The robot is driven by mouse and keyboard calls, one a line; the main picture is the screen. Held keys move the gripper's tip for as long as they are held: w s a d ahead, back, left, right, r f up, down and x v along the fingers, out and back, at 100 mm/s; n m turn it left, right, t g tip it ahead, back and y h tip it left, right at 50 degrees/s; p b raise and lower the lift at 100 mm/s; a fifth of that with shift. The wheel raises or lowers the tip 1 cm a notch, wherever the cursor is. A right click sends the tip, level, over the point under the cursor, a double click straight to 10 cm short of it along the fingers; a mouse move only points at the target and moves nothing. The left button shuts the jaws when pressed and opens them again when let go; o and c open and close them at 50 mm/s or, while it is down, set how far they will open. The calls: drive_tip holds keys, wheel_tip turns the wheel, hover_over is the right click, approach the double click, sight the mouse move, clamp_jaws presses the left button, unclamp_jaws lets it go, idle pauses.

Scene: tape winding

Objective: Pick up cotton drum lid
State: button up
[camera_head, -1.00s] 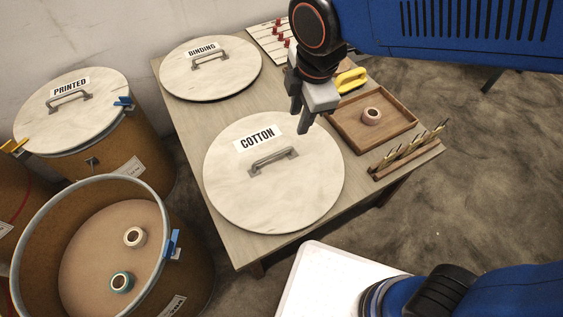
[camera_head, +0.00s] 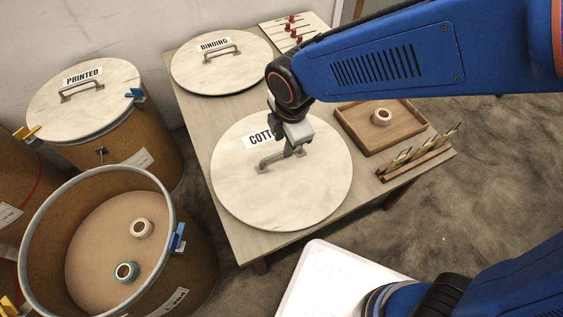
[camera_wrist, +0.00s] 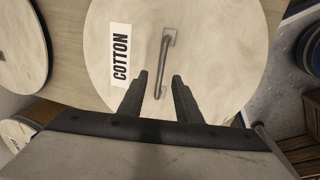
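The cotton drum lid (camera_head: 312,190) is a round pale disc with a "COTTON" label and a grey bar handle (camera_head: 268,164). It lies flat on the table. My gripper (camera_head: 293,154) is over the lid at the right part of the handle, which it partly hides along with the label's end. In the wrist view the lid (camera_wrist: 220,45) fills the middle, and my gripper (camera_wrist: 160,82) has its two fingers apart. The handle (camera_wrist: 163,60) runs up between and beyond the fingertips. The gripper holds nothing.
The binding lid (camera_head: 215,75) lies at the table's back. A wooden tray (camera_head: 345,125) with a tape roll (camera_head: 381,117) and a rack (camera_head: 420,160) stand to the right. An open drum (camera_head: 170,215) with two tape rolls and the printed drum (camera_head: 85,115) stand left.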

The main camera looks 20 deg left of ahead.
sight(281, 152)
drive_tip(key=shift+w+a+f, duration=0.1)
drive_tip(key=shift+a+f, duration=0.1)
drive_tip(key=shift+f, duration=0.95)
drive_tip(key=shift+w+a+f, duration=0.1)
drive_tip(key=shift+a+f, duration=0.05)
drive_tip(key=shift+f, duration=0.95)
drive_tip(key=shift+w+a+f, duration=0.1)
drive_tip(key=shift+a+f, duration=0.1)
drive_tip(key=shift+f, duration=0.95)
clamp_jaws()
